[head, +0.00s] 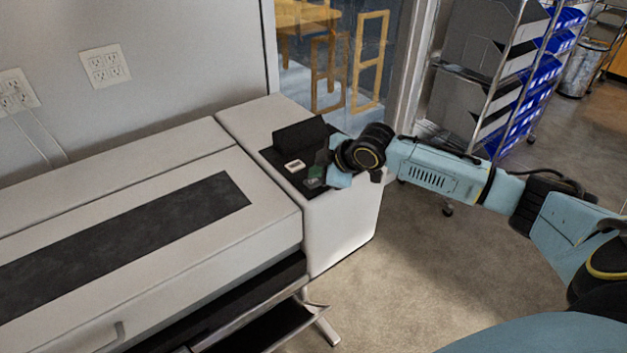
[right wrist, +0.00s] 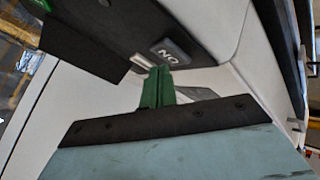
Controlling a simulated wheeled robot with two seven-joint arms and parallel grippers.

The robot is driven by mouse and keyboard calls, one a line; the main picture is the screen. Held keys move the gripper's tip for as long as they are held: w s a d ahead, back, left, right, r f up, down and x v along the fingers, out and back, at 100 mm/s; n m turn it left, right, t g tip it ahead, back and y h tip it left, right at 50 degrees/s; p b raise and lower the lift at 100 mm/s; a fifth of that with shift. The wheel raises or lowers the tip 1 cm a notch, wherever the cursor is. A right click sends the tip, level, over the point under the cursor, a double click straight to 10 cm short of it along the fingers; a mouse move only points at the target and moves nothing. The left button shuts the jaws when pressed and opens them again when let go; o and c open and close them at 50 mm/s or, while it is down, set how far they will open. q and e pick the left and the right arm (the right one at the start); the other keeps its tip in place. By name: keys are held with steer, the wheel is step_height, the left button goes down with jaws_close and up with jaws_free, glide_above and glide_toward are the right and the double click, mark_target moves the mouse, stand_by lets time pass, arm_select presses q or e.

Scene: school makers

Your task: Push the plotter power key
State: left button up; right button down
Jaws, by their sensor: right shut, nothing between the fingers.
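The plotter (head: 258,105) is a long, light grey machine with a black control panel (head: 274,157) on its right end. The right wrist view shows a dark grey key marked "ON" (right wrist: 172,50) on that panel. My right gripper (head: 318,172) is over the panel's right part in the head view. Its green fingers (right wrist: 157,86) are shut and empty, with their tips close to the "ON" key. I cannot tell whether they touch it. In the head view the fingers and wrist partly cover that side of the panel. My left gripper is not in view.
A small pale key or label (head: 294,165) lies left of my fingers, and a raised black block (head: 300,134) stands behind. A wire rack with blue bins (head: 520,110) is at the back right. The floor (head: 415,265) right of the plotter is clear.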

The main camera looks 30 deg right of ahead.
mark_target(317, 183)
steer(key=shift+f, duration=0.15)
stand_by(0.3)
steer(key=shift+f, duration=0.35)
stand_by(0.3)
steer(key=shift+r+p, duration=0.5)
steer(key=shift+p, duration=0.35)
step_height(317, 183, up, 4)
steer(key=p, duration=0.4)
steer(key=shift+r, duration=1)
